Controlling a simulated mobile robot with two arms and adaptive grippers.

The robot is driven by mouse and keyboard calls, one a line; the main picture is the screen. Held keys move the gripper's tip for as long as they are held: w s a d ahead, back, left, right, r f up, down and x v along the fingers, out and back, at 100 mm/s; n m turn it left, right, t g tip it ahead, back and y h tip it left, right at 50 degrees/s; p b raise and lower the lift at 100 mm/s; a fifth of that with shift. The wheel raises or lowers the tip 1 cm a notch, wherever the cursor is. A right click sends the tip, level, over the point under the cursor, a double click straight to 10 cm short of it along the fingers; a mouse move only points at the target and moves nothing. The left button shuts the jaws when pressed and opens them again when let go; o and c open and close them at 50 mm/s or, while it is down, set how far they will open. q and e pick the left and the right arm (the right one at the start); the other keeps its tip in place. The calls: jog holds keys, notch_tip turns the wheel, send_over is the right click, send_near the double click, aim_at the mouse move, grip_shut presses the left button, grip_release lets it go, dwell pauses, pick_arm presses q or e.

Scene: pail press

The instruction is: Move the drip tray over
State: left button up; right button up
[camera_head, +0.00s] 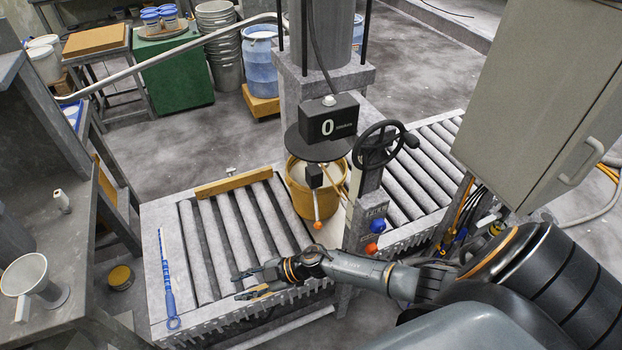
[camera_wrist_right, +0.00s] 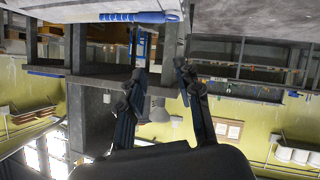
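My right gripper (camera_head: 241,284) points left, low over the front edge of the roller conveyor (camera_head: 216,300), its two fingers apart with nothing between them. Its open fingers also show in the right wrist view (camera_wrist_right: 160,85). A yellow pail (camera_head: 303,190) stands upright under the black round plate (camera_head: 318,146) of the press, up and right of the gripper. I cannot pick out a drip tray with certainty in either view. A blue-handled tool (camera_head: 170,299) lies on the conveyor's left edge, left of the gripper; it appears at the top of the wrist view (camera_wrist_right: 135,16). My left gripper is not in view.
A wooden bar (camera_head: 233,183) lies along the back of the rollers. The handwheel post (camera_head: 364,210) and grey cabinet (camera_head: 545,90) stand to the right. A grey bench (camera_head: 55,235) with a funnel (camera_head: 25,275) is at the left. The rollers left of the pail are clear.

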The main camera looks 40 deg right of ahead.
notch_tip(320, 180, up, 5)
jog(key=s+n+g, duration=0.1)
jog(key=n+g, duration=0.3)
pick_arm(q)
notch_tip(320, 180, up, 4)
jog(key=p, duration=0.4)
pick_arm(e)
jog(key=n+g+h, duration=0.1)
jog(key=h, duration=1.3)
send_near(317, 223)
jog(key=f, duration=0.1)
jog(key=shift+d+f+b, duration=0.25)
jog(key=shift+f+b, duration=0.15)
jog(key=shift+b, duration=0.05)
jog(key=b+x, duration=0.5)
jog(key=x, duration=0.3)
jog(key=shift+c, duration=0.2)
jog(key=shift+a+r, duration=0.1)
jog(key=shift+r, duration=0.2)
jog(key=c, duration=0.3)
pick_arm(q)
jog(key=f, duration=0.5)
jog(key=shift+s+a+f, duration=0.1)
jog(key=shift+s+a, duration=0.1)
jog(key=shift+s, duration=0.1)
pick_arm(e)
jog(key=shift+c, duration=1.3)
